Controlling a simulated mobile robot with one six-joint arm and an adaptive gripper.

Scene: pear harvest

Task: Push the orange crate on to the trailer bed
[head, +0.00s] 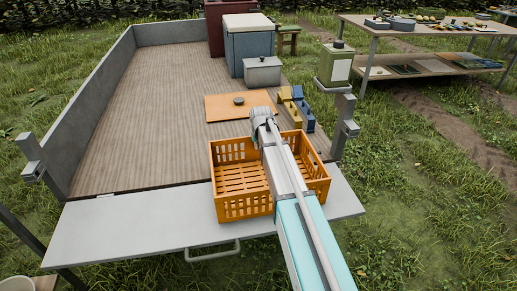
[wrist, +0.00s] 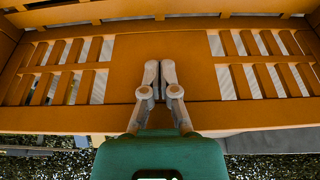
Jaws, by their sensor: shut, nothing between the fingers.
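The orange crate (head: 228,208) is open-topped, slatted and empty as far as I see. In the head view it stands upright at the bed's front edge, its near part over the grey flap (head: 130,232); my arm hides part of it, so I cannot tell how far its far side reaches over the planks. The trailer bed (head: 135,125) is brown planking beyond the flap. In the wrist view my gripper (wrist: 160,68) is shut and empty, its fingertips in front of the solid middle panel of the crate (wrist: 205,45). I cannot tell whether they touch. My arm hides the fingers in the head view.
An orange-brown board (head: 225,109) with a dark disc lies on the bed beyond the crate. Yellow and blue items (head: 298,105) stand to its right, grey boxes (head: 262,72) behind. Posts (head: 344,125) flank the bed's front corners. The bed's left half is clear.

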